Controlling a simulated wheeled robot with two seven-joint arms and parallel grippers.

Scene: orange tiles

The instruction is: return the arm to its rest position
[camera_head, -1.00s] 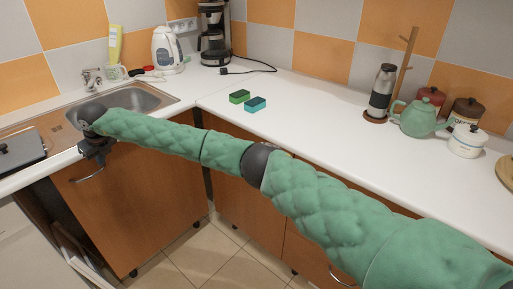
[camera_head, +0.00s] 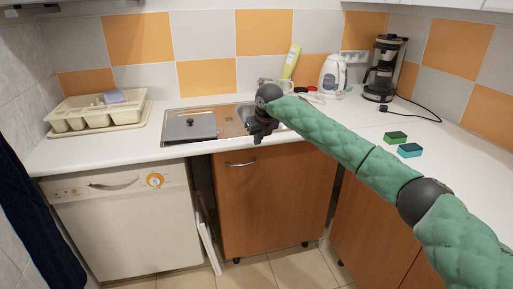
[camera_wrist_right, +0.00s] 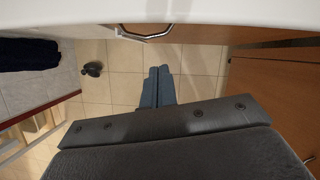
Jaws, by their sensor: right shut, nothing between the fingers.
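My right arm (camera_head: 340,145), in a green padded sleeve, reaches in from the lower right of the head view. It stretches across the front of the counter toward the sink (camera_head: 245,112). My right gripper (camera_head: 259,137) hangs at the arm's far end, by the counter's front edge above the cabinet door. In the right wrist view the gripper's fingers (camera_wrist_right: 158,88) are together with nothing between them, above the tiled floor. My left arm and gripper are not in view.
The white counter edge (camera_wrist_right: 180,12) and a cabinet handle (camera_wrist_right: 145,37) are close to the wrist. Two sponges (camera_head: 403,144) lie on the counter behind the arm. A kettle (camera_head: 333,75), coffee maker (camera_head: 384,68) and dish rack (camera_head: 100,112) stand farther back. The floor (camera_head: 275,272) in front is clear.

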